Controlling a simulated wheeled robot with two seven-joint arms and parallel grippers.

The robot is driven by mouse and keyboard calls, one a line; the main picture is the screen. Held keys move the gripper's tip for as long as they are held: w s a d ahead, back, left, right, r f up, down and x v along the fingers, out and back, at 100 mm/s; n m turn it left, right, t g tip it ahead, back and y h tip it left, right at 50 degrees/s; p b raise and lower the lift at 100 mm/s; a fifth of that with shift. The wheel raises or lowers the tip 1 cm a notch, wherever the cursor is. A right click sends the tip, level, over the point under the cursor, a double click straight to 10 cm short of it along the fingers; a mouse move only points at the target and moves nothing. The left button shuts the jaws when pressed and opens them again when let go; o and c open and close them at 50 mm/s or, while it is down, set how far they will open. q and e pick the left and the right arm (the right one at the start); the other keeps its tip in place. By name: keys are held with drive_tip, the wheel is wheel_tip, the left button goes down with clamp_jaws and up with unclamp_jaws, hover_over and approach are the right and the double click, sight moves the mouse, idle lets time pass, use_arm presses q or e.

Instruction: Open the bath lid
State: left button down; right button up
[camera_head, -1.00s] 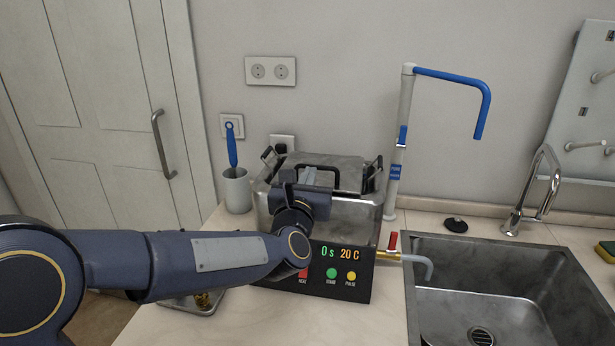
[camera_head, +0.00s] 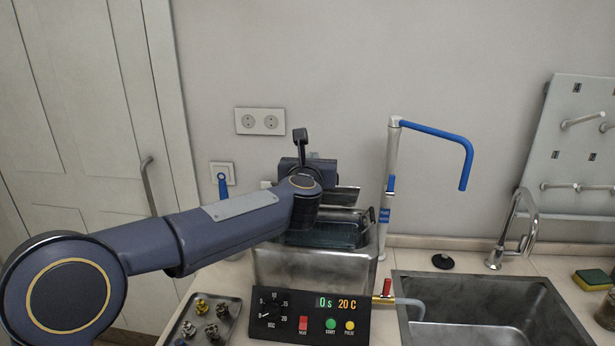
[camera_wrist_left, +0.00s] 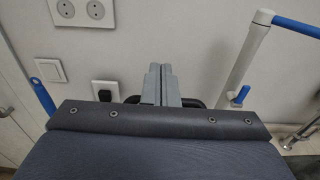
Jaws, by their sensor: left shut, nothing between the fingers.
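The metal bath (camera_head: 310,268) stands on the counter behind its control panel. Its top is open at the front, and dark water or a basket (camera_head: 330,234) shows inside. A grey strip (camera_head: 346,196), which looks like part of the raised lid, shows right of my wrist. My arm hides most of the lid, so its exact tilt cannot be told. My left gripper (camera_head: 314,156) is above the rear of the bath. In the left wrist view its fingers (camera_wrist_left: 160,70) are together and empty, with a black handle bar behind them; contact cannot be told. My right gripper is not in view.
The control panel (camera_head: 310,318) reads 0 s and 20 C. A tray (camera_head: 188,334) of small fittings lies left of it. A white post with a blue arm (camera_head: 432,130) stands right of the bath, beside the sink (camera_head: 480,325). The wall is close behind.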

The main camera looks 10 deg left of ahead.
use_arm(q)
drive_tip(key=shift+w+r, duration=0.45)
drive_tip(key=shift+w, duration=0.35)
drive_tip(key=shift+f, duration=0.1)
idle(0.6)
